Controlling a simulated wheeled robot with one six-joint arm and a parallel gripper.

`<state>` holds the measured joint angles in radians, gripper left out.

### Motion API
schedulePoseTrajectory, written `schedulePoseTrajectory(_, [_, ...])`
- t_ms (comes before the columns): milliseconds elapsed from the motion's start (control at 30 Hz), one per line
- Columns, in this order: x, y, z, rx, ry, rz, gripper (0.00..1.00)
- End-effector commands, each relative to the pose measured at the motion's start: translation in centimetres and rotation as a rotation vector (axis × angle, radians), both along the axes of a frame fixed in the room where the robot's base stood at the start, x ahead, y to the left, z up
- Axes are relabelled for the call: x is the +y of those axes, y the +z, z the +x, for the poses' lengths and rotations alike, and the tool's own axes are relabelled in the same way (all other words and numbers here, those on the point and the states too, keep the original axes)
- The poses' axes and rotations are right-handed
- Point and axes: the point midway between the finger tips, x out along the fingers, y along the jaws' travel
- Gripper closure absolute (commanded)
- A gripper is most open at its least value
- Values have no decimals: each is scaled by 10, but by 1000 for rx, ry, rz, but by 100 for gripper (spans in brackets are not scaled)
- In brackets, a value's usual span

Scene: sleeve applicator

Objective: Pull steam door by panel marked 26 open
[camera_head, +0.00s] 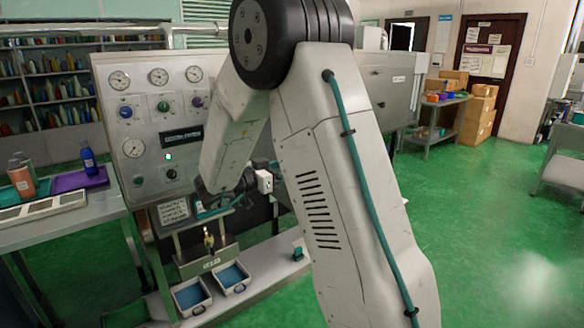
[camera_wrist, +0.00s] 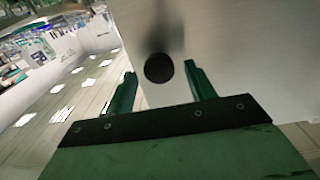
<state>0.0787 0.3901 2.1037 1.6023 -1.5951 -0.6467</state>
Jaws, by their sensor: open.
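In the wrist view my gripper (camera_wrist: 160,69) is open, with its two green fingers apart. A dark round knob (camera_wrist: 159,70) shows between the fingertips, with a blurred dark bar above it, against a pale flat panel (camera_wrist: 235,50). I cannot tell whether the fingers touch the knob. In the head view my arm covers the middle of the scene, and my gripper's fingers cannot be made out clearly. A grey gauge panel (camera_head: 150,80) with dials, knobs and a lit green lamp stands left of my arm. No number 26 is readable, and I cannot tell which surface is the steam door.
Two blue-lined trays (camera_head: 190,296) sit low below the gauge panel. A table (camera_head: 95,210) with bottles stands at the left. A grey cabinet (camera_head: 385,80) is behind my arm. Cardboard boxes (camera_head: 480,112) stand at the back right. The green floor (camera_head: 480,220) at the right is clear.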

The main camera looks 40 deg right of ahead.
Motion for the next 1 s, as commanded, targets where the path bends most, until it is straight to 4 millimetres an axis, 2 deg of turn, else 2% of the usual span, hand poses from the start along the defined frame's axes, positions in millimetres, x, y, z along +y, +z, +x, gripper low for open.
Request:
schedulePoseTrajectory(100, [23, 0, 4, 0, 4, -1, 45])
schedulePoseTrajectory(333, [51, 0, 6, 0, 1, 0, 45])
schedulePoseTrajectory(1000, [55, -1, 7, -14, 5, 5, 45])
